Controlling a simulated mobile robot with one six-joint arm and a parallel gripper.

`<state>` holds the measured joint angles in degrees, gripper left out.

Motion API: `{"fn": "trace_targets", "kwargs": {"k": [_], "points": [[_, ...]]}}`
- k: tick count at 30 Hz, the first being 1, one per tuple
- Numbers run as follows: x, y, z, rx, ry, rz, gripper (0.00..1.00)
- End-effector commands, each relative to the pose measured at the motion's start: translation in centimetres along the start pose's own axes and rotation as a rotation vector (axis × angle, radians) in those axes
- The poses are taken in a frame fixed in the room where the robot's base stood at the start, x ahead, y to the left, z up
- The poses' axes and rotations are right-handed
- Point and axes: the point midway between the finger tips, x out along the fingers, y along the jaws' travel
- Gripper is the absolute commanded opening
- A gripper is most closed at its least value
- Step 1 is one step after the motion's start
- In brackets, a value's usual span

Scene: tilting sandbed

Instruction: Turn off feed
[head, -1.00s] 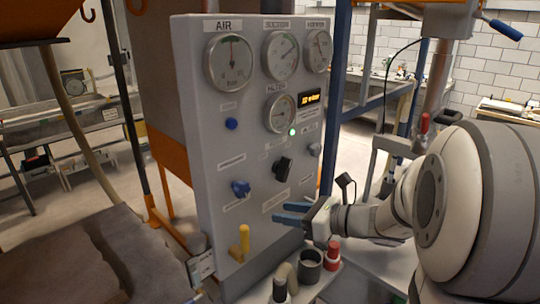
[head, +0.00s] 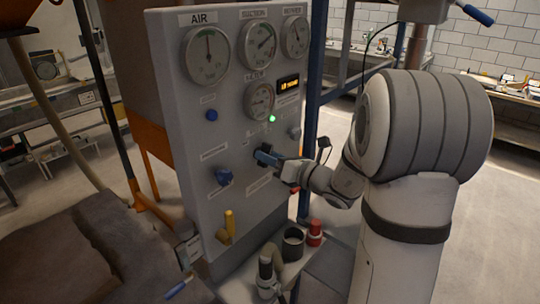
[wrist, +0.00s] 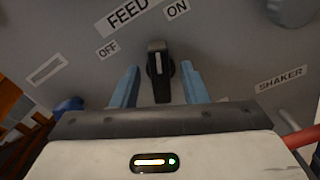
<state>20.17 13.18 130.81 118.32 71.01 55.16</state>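The feed switch (wrist: 158,66) is a black rotary knob with a white mark, on the grey panel (head: 175,120). In the wrist view it sits below the FEED label (wrist: 127,14), between the OFF label (wrist: 108,47) and the ON label (wrist: 177,8). Its mark points up in that view, between the two labels. My gripper (wrist: 160,88) has two blue fingers, apart, one on each side of the knob, with gaps showing. In the head view my gripper (head: 268,157) is close to the panel and largely hides the knob.
A blue valve knob (head: 223,176) and a yellow lever (head: 228,225) are left of and below my gripper. Gauges (head: 205,55) are above. A dark cup (head: 293,242) and a red-topped item (head: 315,232) stand below.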

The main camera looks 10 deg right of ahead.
Motion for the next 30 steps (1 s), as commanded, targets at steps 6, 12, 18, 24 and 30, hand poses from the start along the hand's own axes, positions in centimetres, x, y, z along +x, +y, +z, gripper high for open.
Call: {"fn": "trace_targets", "kwargs": {"k": [6, 12, 18, 24, 30], "points": [[0.02, -0.03, -0.01, 0.0, 0.0, 0.0, 0.4], [0.0, -0.04, 0.0, 0.0, 0.0, -0.001, 0.24], [-0.02, -0.05, 0.01, -0.001, 0.0, -0.001, 0.07], [0.16, 0.19, -0.11, -0.001, 0.0, -0.002, 0.0], [-0.09, -0.16, -0.14, -0.025, -0.001, -0.002, 0.0]]}}
